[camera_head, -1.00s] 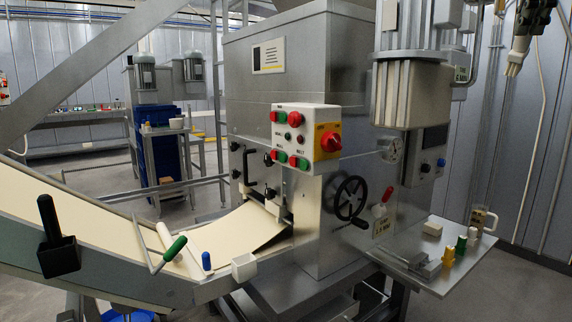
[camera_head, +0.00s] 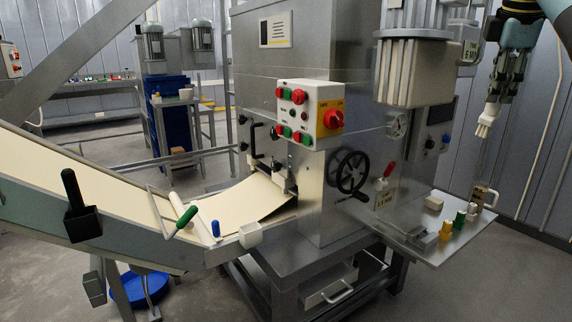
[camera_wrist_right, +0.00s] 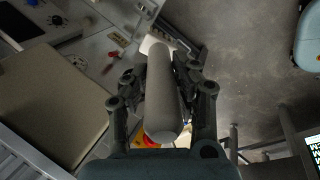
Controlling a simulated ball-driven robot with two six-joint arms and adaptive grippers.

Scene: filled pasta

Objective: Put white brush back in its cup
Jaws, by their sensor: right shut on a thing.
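My right gripper (camera_head: 500,88) hangs at the upper right of the head view, shut on the white brush. The white brush (camera_head: 487,122) points down with its pale bristles below the fingers. In the right wrist view the brush's thick handle (camera_wrist_right: 160,95) lies between the two fingers of the gripper (camera_wrist_right: 160,80). A small white cup (camera_head: 250,235) sits on the side of the conveyor, far left of the brush; it looks empty. A black cup (camera_head: 83,225) with a black handle in it hangs further left. My left gripper is not in view.
The pasta machine (camera_head: 300,70) with its control box (camera_head: 310,110) and handwheel (camera_head: 352,172) stands between brush and cup. A steel side shelf (camera_head: 425,245) holds several small items. A green-handled tool (camera_head: 186,218) and a blue-topped item (camera_head: 216,228) are near the white cup.

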